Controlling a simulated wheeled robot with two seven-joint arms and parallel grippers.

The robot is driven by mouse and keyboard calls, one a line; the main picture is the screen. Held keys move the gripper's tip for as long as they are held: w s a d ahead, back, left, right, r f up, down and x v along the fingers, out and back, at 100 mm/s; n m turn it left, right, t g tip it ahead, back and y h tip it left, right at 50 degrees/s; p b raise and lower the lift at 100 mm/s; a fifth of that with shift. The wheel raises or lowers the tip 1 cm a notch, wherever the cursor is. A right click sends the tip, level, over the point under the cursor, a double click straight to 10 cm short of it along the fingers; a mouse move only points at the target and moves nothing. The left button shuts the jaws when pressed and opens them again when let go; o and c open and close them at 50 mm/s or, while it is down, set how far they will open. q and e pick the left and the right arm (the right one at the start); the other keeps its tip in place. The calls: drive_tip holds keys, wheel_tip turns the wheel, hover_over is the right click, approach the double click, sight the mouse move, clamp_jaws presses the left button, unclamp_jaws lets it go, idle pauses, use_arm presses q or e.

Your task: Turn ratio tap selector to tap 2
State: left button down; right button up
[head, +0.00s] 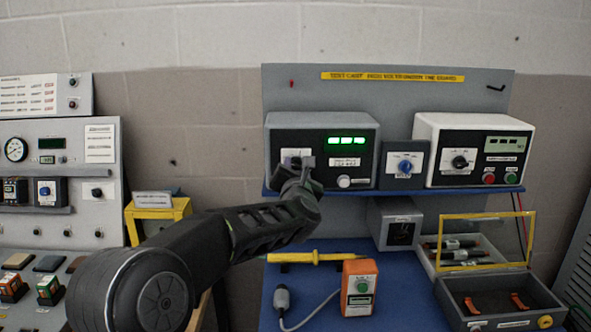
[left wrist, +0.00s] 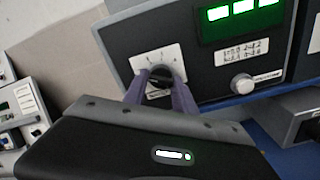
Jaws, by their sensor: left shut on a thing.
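The ratio meter (head: 360,152) is a dark-faced box with a lit green display, on the shelf at the left of the blue test cart. Its tap selector is a black knob (left wrist: 160,76) on a white dial plate (left wrist: 150,58) with small marks around it. My left gripper (head: 298,165) reaches up from the lower left in the head view. In the left wrist view, its two fingers (left wrist: 160,84) are shut on the knob from both sides. The fingers hide much of the knob, and I cannot read which tap it points to. My right gripper is not in view.
A blue-knob box (head: 404,164) and a white-cased meter (head: 473,150) stand right of the ratio meter. Below lie a yellow probe (head: 310,257), an orange tester (head: 359,288) and an open case (head: 500,300). A control panel (head: 60,190) stands at the left.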

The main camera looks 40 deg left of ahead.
use_arm(q)
drive_tip(key=shift+m, duration=0.3)
drive_tip(key=m, duration=0.7)
idle(0.4)
idle(0.5)
drive_tip(key=c, duration=1)
unclamp_jaws()
drive_tip(key=shift+c, duration=0.2)
drive_tip(key=b+v, duration=0.1)
drive_tip(key=v, duration=0.7)
drive_tip(key=shift+b, duration=0.3)
